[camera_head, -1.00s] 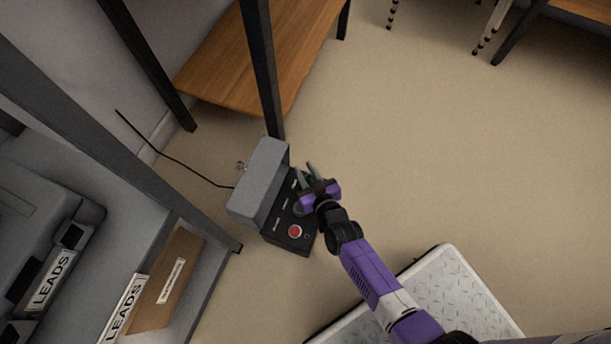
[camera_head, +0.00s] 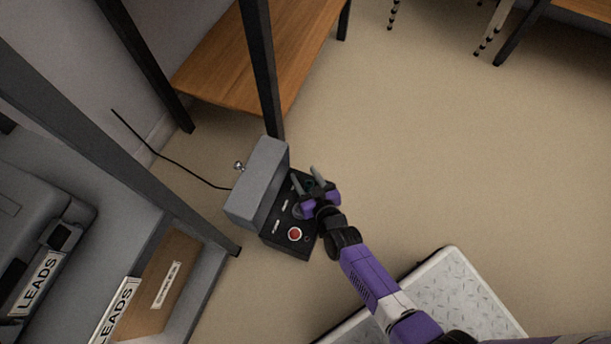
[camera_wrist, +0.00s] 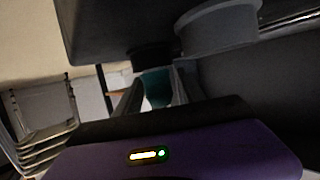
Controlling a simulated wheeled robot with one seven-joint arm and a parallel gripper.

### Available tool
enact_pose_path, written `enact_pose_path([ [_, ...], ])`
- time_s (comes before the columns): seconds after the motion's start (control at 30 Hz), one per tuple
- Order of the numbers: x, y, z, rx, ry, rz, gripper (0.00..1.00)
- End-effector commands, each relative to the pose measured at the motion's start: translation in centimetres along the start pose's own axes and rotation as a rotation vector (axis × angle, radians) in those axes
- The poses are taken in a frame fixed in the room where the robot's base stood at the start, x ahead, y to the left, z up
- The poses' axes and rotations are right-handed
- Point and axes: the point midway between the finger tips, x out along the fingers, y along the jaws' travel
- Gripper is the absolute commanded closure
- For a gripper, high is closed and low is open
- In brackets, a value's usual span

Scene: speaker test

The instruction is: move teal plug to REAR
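The teal plug (camera_wrist: 157,86) shows in the wrist view between my two fingers, with a black round fitting (camera_wrist: 151,58) at its far end. I cannot tell how deep it sits there. In the head view only a small teal patch (camera_head: 310,184) shows between the fingers. My gripper (camera_head: 308,177) is over the right edge of the black panel (camera_head: 290,246); its fingers stand apart on either side of the plug. The panel has several small white labels, too small to read, so I cannot tell which is REAR.
A grey box (camera_head: 257,184) stands along the panel's left side, with a black cable (camera_head: 172,158) beyond it. A red button (camera_head: 295,234) is on the panel's near end. A dark post (camera_head: 262,75) rises just behind. Shelves with LEADS cases (camera_head: 40,283) are at left.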

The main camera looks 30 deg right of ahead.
Motion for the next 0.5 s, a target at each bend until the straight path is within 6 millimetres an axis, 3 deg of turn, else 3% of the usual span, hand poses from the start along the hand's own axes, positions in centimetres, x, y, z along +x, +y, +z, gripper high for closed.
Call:
enact_pose_path([
  [0.3, -0.4, 0.0, -1.0, 0.0, 0.0, 0.0, 0.53],
  [0.5, -4.3, -0.2, -0.9, 0.0, -0.004, -0.003, 0.53],
])
